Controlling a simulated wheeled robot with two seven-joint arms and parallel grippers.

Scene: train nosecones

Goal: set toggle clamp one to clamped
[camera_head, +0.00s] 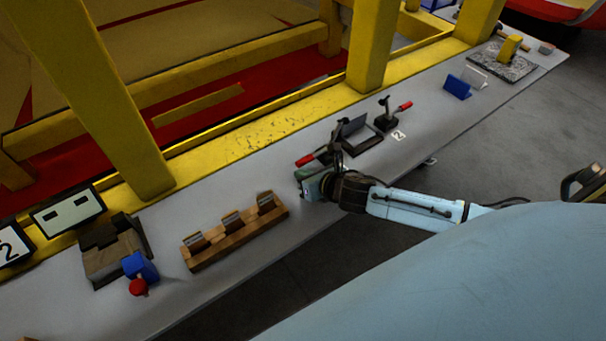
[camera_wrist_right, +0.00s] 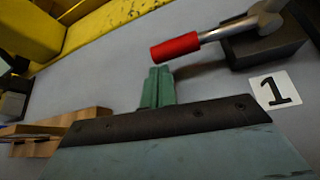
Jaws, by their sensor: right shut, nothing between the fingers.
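Toggle clamp one has a red handle (camera_head: 306,159) that points left in the head view; its metal body is partly hidden by my wrist. In the right wrist view the red grip (camera_wrist_right: 175,47) sits on a metal lever, with a dark base block (camera_wrist_right: 266,47) and a card marked "1" (camera_wrist_right: 275,90) beside it. The lever lies out to the side, not upright. My right gripper (camera_head: 308,185) is just in front of the handle. Its green fingers (camera_wrist_right: 158,87) are together and empty, close below the red grip, apparently not touching it. My left gripper is not in view.
Toggle clamp two (camera_head: 386,120), with a red handle and a "2" card (camera_head: 398,135), stands farther along the bench. A dark fixture (camera_head: 361,139) lies between the clamps. A wooden rack (camera_head: 236,232) is left of my gripper. Yellow posts (camera_head: 374,45) rise behind.

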